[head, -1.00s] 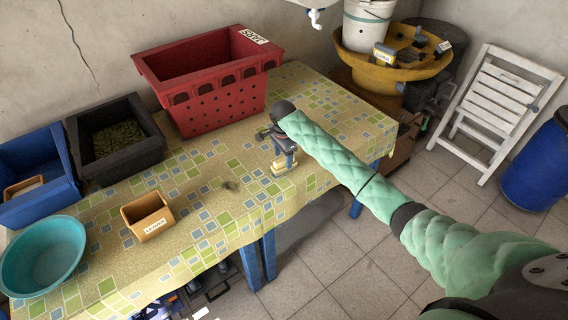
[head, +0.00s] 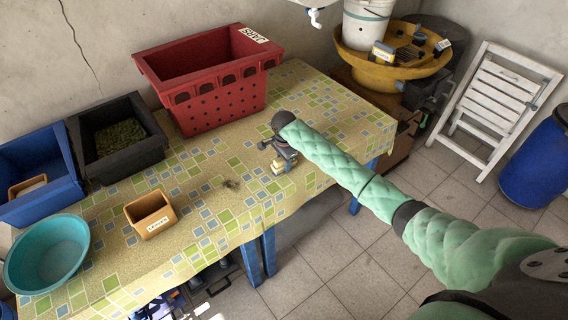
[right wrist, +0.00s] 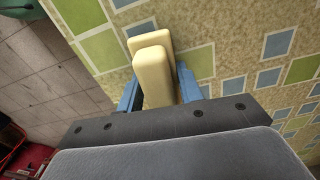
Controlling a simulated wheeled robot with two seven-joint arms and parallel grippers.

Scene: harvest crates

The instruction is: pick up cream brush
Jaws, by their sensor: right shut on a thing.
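The cream brush (head: 278,167) is at the right part of the table, beneath my right gripper (head: 284,160). In the right wrist view the cream brush (right wrist: 153,76) is a pale block with a second pale layer behind it. It sits between the two blue fingers of my right gripper (right wrist: 160,92), which is shut on it. Whether the brush touches the tablecloth or is just above it I cannot tell. My left gripper is not in view.
The table (head: 215,235) has a patterned cloth. A red crate (head: 222,103), a black crate (head: 140,165), a blue crate (head: 60,195), a teal bowl (head: 78,262) and a small tan box (head: 163,222) stand on it. A yellow basin (head: 365,50) stands behind at the right.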

